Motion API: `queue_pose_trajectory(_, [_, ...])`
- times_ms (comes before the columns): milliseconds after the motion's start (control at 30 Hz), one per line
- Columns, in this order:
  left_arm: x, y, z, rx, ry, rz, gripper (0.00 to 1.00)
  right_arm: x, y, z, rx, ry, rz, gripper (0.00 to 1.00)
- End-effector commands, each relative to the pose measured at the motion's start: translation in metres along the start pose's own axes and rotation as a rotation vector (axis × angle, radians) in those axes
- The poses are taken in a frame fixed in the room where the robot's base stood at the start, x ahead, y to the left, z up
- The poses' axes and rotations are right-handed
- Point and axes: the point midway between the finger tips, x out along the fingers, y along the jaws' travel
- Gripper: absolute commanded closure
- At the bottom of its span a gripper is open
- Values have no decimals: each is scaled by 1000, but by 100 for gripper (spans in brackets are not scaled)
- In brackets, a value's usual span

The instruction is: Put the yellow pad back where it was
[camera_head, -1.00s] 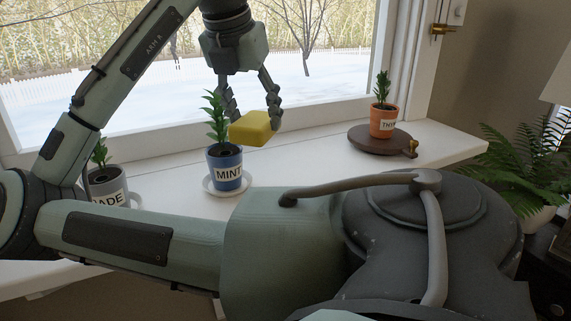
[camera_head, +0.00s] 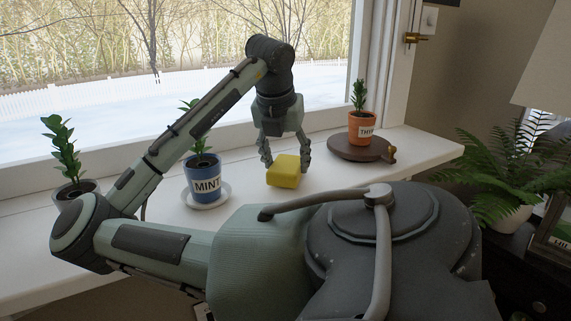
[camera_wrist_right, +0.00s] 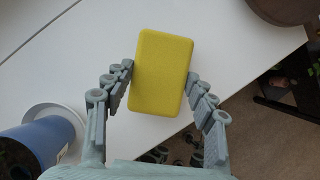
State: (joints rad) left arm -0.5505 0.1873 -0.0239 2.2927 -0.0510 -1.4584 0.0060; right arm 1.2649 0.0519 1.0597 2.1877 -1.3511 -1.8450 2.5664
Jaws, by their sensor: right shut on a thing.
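The yellow pad (camera_head: 284,171) is a small yellow block with rounded edges. It is between the fingers of my right gripper (camera_head: 285,160), low over or on the white windowsill; I cannot tell whether it touches the sill. In the right wrist view the pad (camera_wrist_right: 162,73) is upright in the picture, with the right gripper's fingers (camera_wrist_right: 160,92) shut on its two long sides. The sill's front edge shows just beside the pad there. My left gripper is not in view.
The blue MINT pot (camera_head: 204,180) stands on a white saucer (camera_head: 222,194) left of the pad. An orange THYME pot (camera_head: 362,130) stands on a brown round board (camera_head: 346,150) to the right. A grey pot (camera_head: 75,190) is far left.

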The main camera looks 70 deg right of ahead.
Motion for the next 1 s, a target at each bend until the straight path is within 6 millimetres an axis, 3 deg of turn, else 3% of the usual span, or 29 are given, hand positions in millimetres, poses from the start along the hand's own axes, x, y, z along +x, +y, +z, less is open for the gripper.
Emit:
queue_pose_trajectory(233, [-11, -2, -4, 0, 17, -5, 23, 7, 0, -3, 1, 0, 1, 67])
queue_pose_trajectory(267, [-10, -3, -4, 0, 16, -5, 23, 7, 0, -3, 1, 0, 1, 42])
queue_pose_trajectory(400, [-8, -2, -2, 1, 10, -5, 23, 7, 0, -3, 1, 0, 1, 24])
queue_pose_trajectory(767, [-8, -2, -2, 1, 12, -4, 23, 3, 1, -3, 1, 0, 2, 23])
queue_pose_trajectory(1000, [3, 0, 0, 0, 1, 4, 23, -35, 1, -2, 2, -2, 5, 23])
